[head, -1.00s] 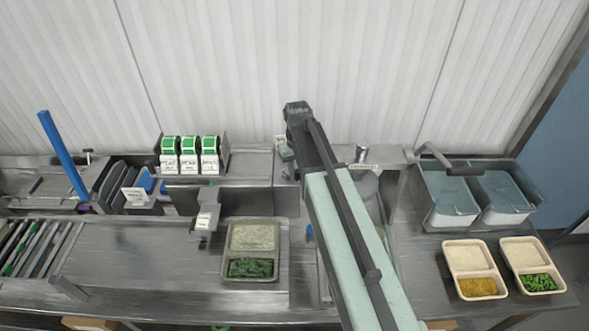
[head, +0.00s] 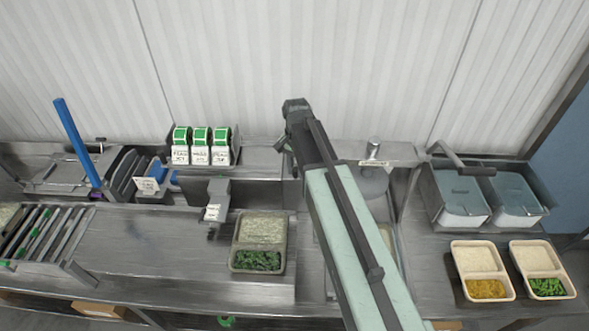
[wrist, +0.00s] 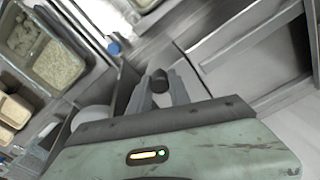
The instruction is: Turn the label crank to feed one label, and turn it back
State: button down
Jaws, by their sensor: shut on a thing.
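In the wrist view, my gripper (wrist: 162,90) is shut on a dark round knob (wrist: 160,78), which appears to be the handle of the label crank. The rest of the crank is hidden. In the head view, my arm reaches to the back of the counter and covers most of the gripper and the crank. The grey label dispenser (head: 218,190) stands left of my arm, with a white printed label (head: 212,212) at its front. A tray of rice and dark greens (head: 258,240) sits on the counter just right of the dispenser.
Several green-and-white label rolls (head: 200,145) stand on the back shelf. A blue bar (head: 78,145) rises at the left, behind a roller conveyor (head: 40,235). Lidded bins (head: 463,195) and two filled trays (head: 482,270) are at the right.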

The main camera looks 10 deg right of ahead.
aim_at(295, 169)
jog(key=shift+w+a+m, duration=0.1)
jog(key=shift+a+m, duration=0.15)
jog(key=shift+m, duration=0.05)
dwell(0.4)
jog(key=c, duration=1.2)
grip_release()
notch_tip(295, 169, up, 8)
jog(key=p, duration=0.8)
jog(key=shift+f, duration=0.15)
